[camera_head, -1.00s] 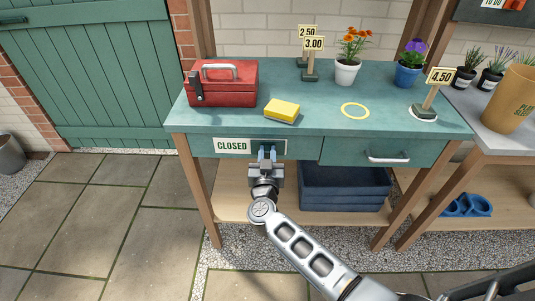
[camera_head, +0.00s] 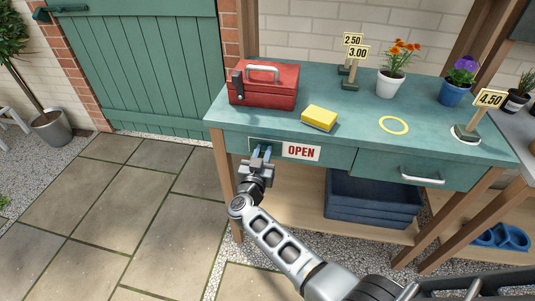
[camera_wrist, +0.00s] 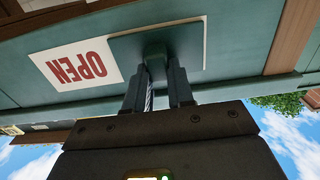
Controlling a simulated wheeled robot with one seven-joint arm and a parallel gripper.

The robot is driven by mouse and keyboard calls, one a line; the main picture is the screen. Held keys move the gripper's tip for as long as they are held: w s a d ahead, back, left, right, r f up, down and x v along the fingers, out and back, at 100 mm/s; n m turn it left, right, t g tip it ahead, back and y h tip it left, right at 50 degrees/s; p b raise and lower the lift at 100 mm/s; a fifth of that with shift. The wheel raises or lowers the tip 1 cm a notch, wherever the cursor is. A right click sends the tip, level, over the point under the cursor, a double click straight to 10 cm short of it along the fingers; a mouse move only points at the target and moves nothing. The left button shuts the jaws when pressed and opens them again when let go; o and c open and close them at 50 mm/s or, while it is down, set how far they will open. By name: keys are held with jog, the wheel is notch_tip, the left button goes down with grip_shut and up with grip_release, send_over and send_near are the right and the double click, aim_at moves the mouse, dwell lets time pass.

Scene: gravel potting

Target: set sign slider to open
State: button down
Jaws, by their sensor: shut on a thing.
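The sign slider sits on the front of the teal table, below its top edge. The sign (camera_head: 301,151) reads OPEN in red on white, to the right of my gripper (camera_head: 261,153). In the wrist view the OPEN sign (camera_wrist: 76,65) shows upside down at the left. My gripper (camera_wrist: 160,85) is shut on the slider's dark green knob (camera_wrist: 154,52), which stands out from a green plate (camera_wrist: 185,45). The knob is mostly hidden by the fingers in the head view.
On the table (camera_head: 355,125) stand a red toolbox (camera_head: 270,90), a yellow sponge (camera_head: 319,118), price signs and two flower pots. A drawer handle (camera_head: 421,178) sticks out right of the sign.

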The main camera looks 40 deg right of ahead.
jog(key=shift+w+r, duration=0.1)
jog(key=shift+w, duration=0.05)
jog(key=c, duration=1)
grip_release()
jog(key=shift+o, duration=0.2)
jog(key=v, duration=0.8)
jog(key=shift+p, duration=0.45)
